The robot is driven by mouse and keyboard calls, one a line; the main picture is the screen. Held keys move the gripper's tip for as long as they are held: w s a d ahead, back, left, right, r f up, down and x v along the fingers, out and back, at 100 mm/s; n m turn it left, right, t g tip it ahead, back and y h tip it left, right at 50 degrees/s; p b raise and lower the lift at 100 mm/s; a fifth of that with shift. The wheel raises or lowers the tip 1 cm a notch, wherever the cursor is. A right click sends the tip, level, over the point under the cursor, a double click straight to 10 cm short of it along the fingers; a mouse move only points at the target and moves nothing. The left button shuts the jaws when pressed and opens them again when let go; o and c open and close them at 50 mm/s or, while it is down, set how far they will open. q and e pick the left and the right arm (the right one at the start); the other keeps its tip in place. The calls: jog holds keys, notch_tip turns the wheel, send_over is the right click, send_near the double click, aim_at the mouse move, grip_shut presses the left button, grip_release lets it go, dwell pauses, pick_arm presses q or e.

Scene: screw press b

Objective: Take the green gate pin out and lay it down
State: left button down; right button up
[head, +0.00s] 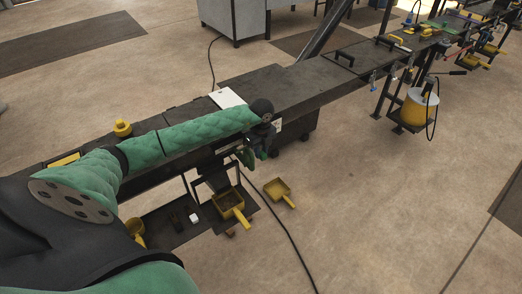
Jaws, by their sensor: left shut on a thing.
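My left arm reaches in from the left across the dark press bench (320,78). My left gripper (250,151) is at the front edge of the bench, pointing down beside a dark upright frame. It is shut on a small green piece (246,159), which looks like the green gate pin. The wrist and fingers hide much of it, so I cannot tell whether the pin is still in its hole or clear of it. My right gripper is not in view.
A yellow scoop-like tray (229,203) sits on a low shelf below the gripper, and another yellow scoop (279,190) is to its right. A white sheet (227,98) lies on the bench behind my wrist. A yellow bucket (418,106) stands far right. A black cable crosses the open floor.

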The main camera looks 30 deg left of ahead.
pick_arm(q)
jog(key=shift+s+d, duration=0.3)
jog(key=shift+d, duration=0.35)
jog(key=shift+s+d, duration=0.25)
jog(key=shift+d, duration=0.35)
jog(key=shift+w, duration=0.1)
